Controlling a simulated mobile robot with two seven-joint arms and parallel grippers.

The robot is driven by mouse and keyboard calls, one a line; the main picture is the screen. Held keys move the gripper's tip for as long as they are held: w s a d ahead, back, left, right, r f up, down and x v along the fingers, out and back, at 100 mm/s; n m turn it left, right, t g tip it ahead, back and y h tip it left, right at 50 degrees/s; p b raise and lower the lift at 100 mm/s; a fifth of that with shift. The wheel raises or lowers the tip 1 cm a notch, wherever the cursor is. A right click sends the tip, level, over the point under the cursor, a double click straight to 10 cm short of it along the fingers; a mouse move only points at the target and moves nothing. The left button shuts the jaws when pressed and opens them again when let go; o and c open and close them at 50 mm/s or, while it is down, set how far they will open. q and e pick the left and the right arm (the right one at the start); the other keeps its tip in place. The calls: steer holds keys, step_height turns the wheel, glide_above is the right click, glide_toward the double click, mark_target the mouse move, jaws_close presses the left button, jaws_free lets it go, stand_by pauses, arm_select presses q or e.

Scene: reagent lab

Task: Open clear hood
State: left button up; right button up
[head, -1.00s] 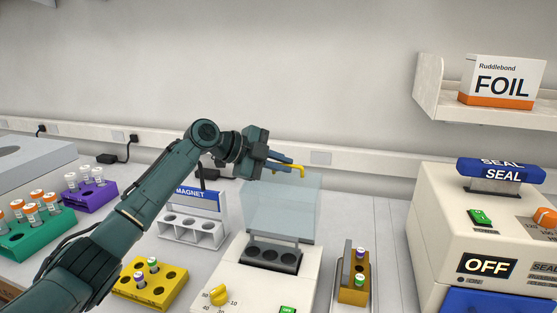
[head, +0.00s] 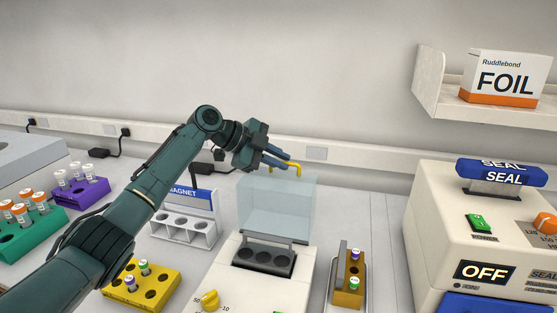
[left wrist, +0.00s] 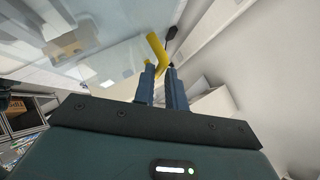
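The clear hood (head: 275,210) stands raised, close to upright, at the back of a white device (head: 238,285) with a dark block of wells (head: 264,258). Its yellow handle (head: 298,168) is at the top edge. My left gripper (head: 288,163) is at this handle, its blue fingers close together. In the left wrist view the yellow handle (left wrist: 157,48) runs between the fingertips (left wrist: 160,72), and the narrow gap looks filled by it. Part of the handle is hidden by the fingers. My right gripper is not in view.
A white magnet rack (head: 185,228) stands left of the device, with a yellow tube rack (head: 158,288) in front of it. A small brown rack (head: 347,292) is on the right, then the sealer (head: 470,250). The wall is close behind the hood.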

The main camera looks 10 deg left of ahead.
arm_select(q)
steer(key=o, duration=0.4)
steer(key=shift+r, duration=0.3)
steer(key=shift+f, duration=0.15)
steer(key=shift+a, duration=0.1)
steer(key=b+v, duration=0.3)
steer(key=v, duration=1)
steer(key=shift+s, duration=0.1)
